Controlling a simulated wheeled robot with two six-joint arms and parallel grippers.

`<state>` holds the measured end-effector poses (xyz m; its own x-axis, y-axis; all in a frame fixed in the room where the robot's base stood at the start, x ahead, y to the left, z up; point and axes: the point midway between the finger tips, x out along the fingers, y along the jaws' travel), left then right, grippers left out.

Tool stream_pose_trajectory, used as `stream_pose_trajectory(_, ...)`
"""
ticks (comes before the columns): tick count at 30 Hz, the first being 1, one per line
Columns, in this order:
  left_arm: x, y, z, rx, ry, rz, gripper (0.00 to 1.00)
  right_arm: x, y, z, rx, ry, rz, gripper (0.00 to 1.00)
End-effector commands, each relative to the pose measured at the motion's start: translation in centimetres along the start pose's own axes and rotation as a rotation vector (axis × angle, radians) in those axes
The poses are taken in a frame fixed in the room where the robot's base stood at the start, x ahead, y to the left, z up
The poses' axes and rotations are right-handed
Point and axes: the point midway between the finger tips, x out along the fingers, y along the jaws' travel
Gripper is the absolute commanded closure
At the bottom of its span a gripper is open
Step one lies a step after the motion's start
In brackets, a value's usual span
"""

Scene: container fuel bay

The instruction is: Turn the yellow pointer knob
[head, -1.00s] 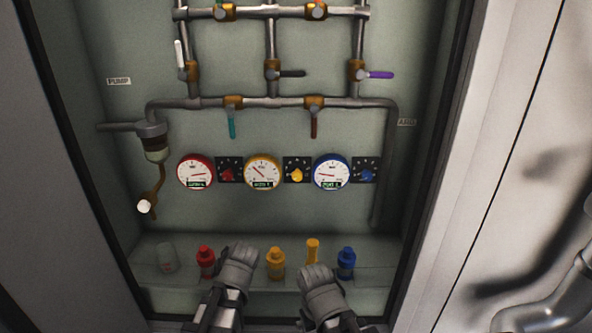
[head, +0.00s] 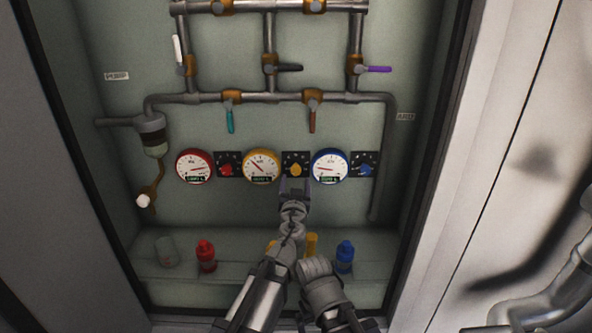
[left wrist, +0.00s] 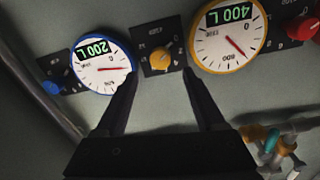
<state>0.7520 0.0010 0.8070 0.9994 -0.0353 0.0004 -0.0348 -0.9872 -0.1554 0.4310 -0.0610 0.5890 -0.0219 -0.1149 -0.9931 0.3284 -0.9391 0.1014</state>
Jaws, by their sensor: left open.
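The yellow pointer knob (head: 295,170) sits on a small black dial plate between the yellow-rimmed gauge and the blue-rimmed gauge. It also shows in the left wrist view (left wrist: 160,60), ahead of my fingers. My left gripper (head: 295,186) is open, just below the knob in the head view, with its two fingers apart. In the left wrist view the left gripper (left wrist: 160,82) has its fingertips on either side below the knob, with nothing between them. My right gripper (head: 314,268) is low, by the shelf; its fingers are hidden.
A red knob (head: 228,170) and a blue knob (head: 365,171) flank the yellow one. The yellow gauge (head: 261,167) and blue gauge (head: 330,167) are close on both sides. Valve handles hang above. Bottles, including a red one (head: 206,256) and a blue one (head: 345,256), stand on the shelf.

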Motion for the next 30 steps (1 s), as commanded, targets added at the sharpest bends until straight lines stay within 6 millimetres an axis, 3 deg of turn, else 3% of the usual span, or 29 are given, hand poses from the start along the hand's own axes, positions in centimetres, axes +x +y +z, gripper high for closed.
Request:
stream_pose_trajectory(5, 1.3, 0.0, 0.0, 0.000, -0.001, -0.002, 0.29, 0.0, 0.0, 0.0, 0.000, 0.000, 0.000, 0.00)
stream_pose_trajectory(18, 7.4, -0.1, 0.0, 0.000, -0.001, -0.003, 0.29, 0.0, 0.0, 0.0, 0.000, 0.000, 0.000, 0.00)
stream_pose_trajectory(27, 7.7, -0.1, 0.0, 0.000, -0.001, -0.002, 0.29, 0.0, 0.0, 0.0, 0.000, 0.000, 0.000, 0.00)
stream_pose_trajectory(30, 7.7, -0.1, 0.0, 0.000, -0.001, -0.002, 0.38, 0.0, 0.0, 0.0, 0.000, 0.000, 0.000, 0.00)
